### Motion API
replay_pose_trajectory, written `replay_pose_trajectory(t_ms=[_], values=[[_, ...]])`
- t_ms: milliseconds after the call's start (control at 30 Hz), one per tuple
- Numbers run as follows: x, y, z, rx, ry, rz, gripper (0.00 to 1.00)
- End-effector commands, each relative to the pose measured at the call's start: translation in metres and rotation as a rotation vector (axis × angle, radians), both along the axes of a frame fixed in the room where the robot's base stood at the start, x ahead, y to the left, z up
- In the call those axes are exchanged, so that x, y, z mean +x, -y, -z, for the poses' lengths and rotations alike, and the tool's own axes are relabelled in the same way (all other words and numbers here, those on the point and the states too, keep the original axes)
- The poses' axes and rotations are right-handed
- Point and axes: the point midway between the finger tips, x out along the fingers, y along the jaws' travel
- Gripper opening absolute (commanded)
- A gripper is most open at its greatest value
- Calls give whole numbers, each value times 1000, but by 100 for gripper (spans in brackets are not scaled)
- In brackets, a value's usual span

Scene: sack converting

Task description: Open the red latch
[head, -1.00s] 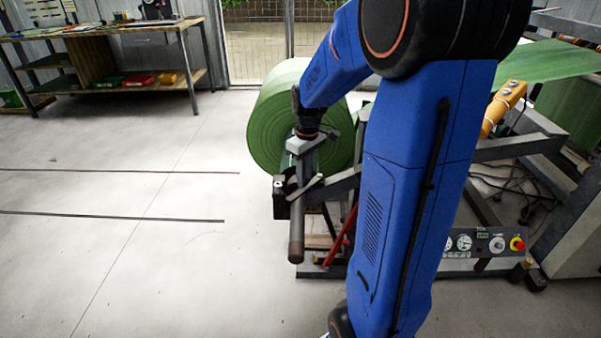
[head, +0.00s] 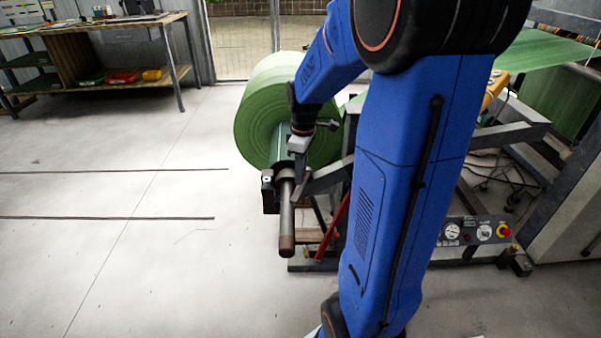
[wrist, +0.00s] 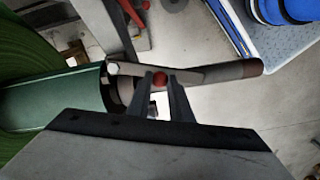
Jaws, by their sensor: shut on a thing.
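In the wrist view the latch shows as a grey lever bar (wrist: 132,70) with a round red knob (wrist: 160,79). My gripper (wrist: 161,84) is shut on the knob, one finger on each side. The bar lies across the grey roll shaft (wrist: 228,71), at a slight angle to it, and has a pale round end at its left. In the head view my gripper (head: 299,165) is at the near side of the green roll (head: 268,100), above the shaft (head: 287,215). The red knob cannot be made out there.
A control panel (head: 470,231) with gauges and a red button sits low on the machine at right. A workbench (head: 105,27) stands at the back left. The floor at left is clear.

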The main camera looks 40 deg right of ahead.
Motion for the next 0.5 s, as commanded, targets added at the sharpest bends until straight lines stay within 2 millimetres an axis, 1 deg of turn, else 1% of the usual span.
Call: replay_pose_trajectory(t_ms=[133,167,200,233,500], values=[[0,0,-1,0,1,1,0],[0,0,-1,0,1,1,24],[0,0,-1,0,1,1,33],[0,0,-1,0,1,1,38],[0,0,-1,-1,1,1,38]])
